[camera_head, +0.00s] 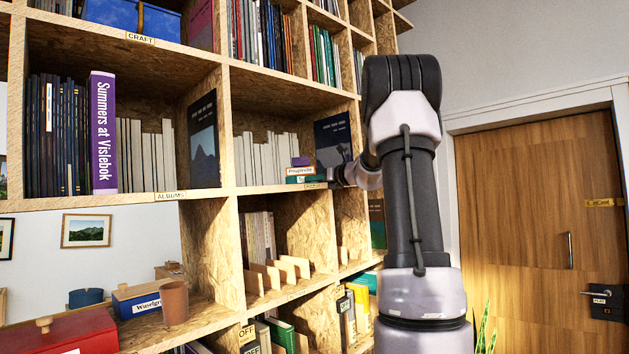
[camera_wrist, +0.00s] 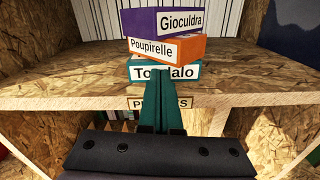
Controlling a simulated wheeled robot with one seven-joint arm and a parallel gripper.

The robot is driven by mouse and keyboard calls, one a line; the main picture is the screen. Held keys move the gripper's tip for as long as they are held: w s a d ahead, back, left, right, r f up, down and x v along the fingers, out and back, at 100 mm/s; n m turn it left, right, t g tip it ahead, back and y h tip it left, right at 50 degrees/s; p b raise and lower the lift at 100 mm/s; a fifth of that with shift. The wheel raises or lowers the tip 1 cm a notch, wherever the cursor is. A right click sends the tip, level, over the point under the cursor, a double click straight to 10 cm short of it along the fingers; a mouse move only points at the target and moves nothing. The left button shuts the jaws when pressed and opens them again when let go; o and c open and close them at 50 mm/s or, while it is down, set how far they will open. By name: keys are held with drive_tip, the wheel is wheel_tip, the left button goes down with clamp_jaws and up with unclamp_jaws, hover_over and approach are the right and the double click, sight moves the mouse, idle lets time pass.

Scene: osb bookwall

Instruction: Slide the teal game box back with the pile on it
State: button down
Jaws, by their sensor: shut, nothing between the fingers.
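The teal game box (camera_wrist: 137,70) lies at the bottom of a small pile, close to the front edge of a shelf. An orange box (camera_wrist: 165,49) marked "Poupirelle" lies on it, and a purple box (camera_wrist: 166,20) marked "Gioculdra" is on top, slightly turned. In the head view the teal box (camera_head: 293,180) is at the right part of the middle shelf. My gripper (camera_wrist: 157,84) is shut and empty, with its teal-green fingers right in front of the teal box, covering part of its label. I cannot tell whether the fingertips touch it.
White books (camera_head: 265,158) stand behind and left of the pile. A dark book (camera_head: 333,140) stands right of it. Bare shelf board (camera_wrist: 60,75) lies left of the pile. A label (camera_wrist: 187,103) is on the shelf edge, partly covered by my fingers. Upright wooden dividers bound the compartment.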

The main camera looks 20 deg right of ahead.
drive_tip(key=x, duration=0.6)
drive_tip(key=shift+w, duration=0.3)
